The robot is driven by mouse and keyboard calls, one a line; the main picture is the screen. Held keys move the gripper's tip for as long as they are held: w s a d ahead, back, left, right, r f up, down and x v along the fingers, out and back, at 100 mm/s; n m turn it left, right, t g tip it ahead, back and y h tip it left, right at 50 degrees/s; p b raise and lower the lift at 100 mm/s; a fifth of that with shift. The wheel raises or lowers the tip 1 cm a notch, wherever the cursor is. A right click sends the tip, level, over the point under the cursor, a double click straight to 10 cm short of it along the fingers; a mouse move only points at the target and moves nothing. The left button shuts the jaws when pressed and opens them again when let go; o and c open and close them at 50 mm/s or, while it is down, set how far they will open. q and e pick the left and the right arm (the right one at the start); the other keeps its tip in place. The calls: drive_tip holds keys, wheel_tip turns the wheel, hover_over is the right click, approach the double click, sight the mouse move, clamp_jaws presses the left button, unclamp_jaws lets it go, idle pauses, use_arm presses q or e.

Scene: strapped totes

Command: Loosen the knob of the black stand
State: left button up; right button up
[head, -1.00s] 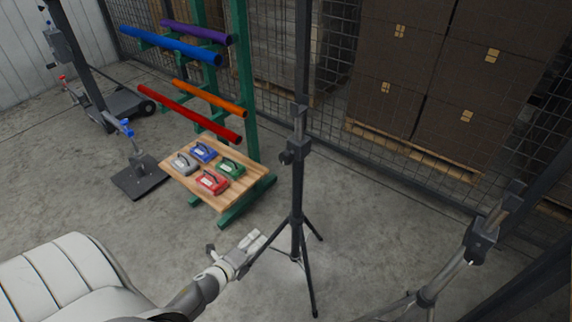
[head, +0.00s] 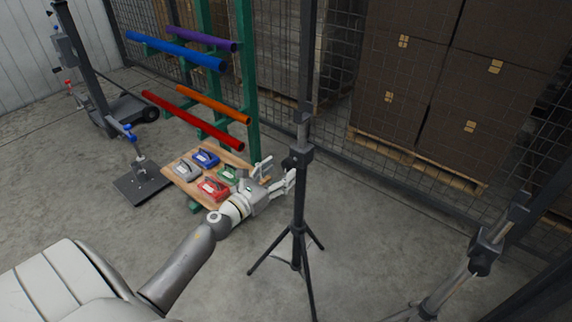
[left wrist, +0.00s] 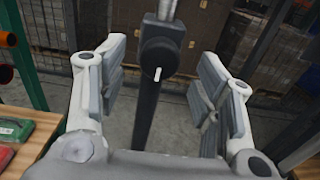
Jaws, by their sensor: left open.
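The black stand (head: 299,215) stands upright on a tripod base in the middle of the head view. Its clamp collar and knob (head: 291,161) sit partway up the pole, with the knob on the left side. In the left wrist view the round dark knob (left wrist: 159,56) with a small white mark lies ahead, between the fingers. My left gripper (head: 278,173) is open and empty, just left of the collar at about its height. In the left wrist view its two fingers (left wrist: 158,95) are spread to either side of the pole, apart from it. My right gripper is not in view.
A grey stand (head: 470,255) stands at the lower right. A green rack with coloured tubes (head: 190,115) and a wooden board (head: 178,178) with several coloured devices is behind my left arm. Mesh fence and stacked boxes (head: 440,75) are at the back.

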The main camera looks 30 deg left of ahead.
sight(286, 167)
use_arm(q)
drive_tip(key=shift+w+d, duration=0.15)
drive_tip(key=shift+w, duration=1.65)
drive_tip(key=shift+c, duration=0.2)
drive_tip(key=c, duration=1)
